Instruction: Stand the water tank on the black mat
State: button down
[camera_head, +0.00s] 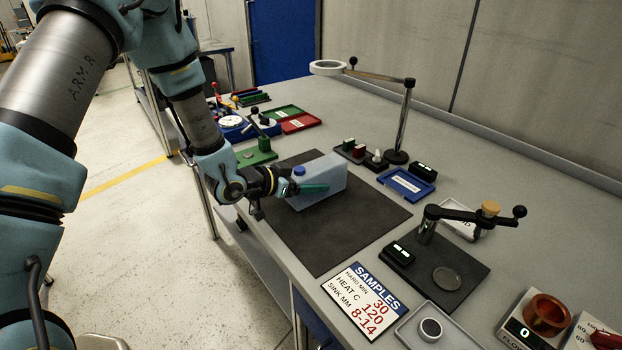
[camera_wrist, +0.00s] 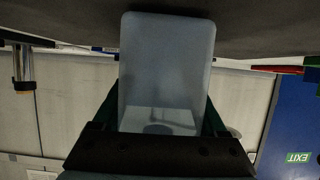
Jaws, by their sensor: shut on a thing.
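The water tank (camera_head: 326,176) is a pale blue-grey box with a blue cap, at the far part of the black mat (camera_head: 345,232) in the head view. It looks upright on the mat or just above it; I cannot tell whether its base touches. My gripper (camera_head: 312,189) reaches in from the left, with a green finger along the tank's near side. In the wrist view the tank (camera_wrist: 166,70) fills the middle, between my two dark green fingers, which are shut on it. The far finger is hidden by the tank in the head view.
A green and red tray (camera_head: 291,119) lies behind the mat. A lamp stand (camera_head: 402,120), small blocks and a blue tray (camera_head: 406,185) stand to the right. A crank device (camera_head: 470,215) and a SAMPLES sign (camera_head: 364,301) are nearer. The mat's near part is clear.

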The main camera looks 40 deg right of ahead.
jog(key=shift+f, duration=0.1)
grip_release()
jog(key=shift+f, duration=0.1)
dwell(0.3)
jog(key=s+b+v, duration=0.1)
jog(key=b+v, duration=0.2)
jog(key=v, duration=0.9)
jog(key=w+a+n+t+y, duration=0.7)
jog(key=w+a, duration=0.7)
jog(key=a, duration=0.4)
jog(key=s+a+r+n+g+y, duration=0.15)
jog(key=a+n+y, duration=0.35)
jog(key=a, duration=0.8)
jog(key=s+a+r+n+g+y, duration=0.1)
jog(key=s+a+r+n+g, duration=0.2)
jog(key=s, duration=0.6)
jog(key=a+n, duration=0.2)
jog(key=a, duration=0.1)
jog(key=shift+a, duration=0.25)
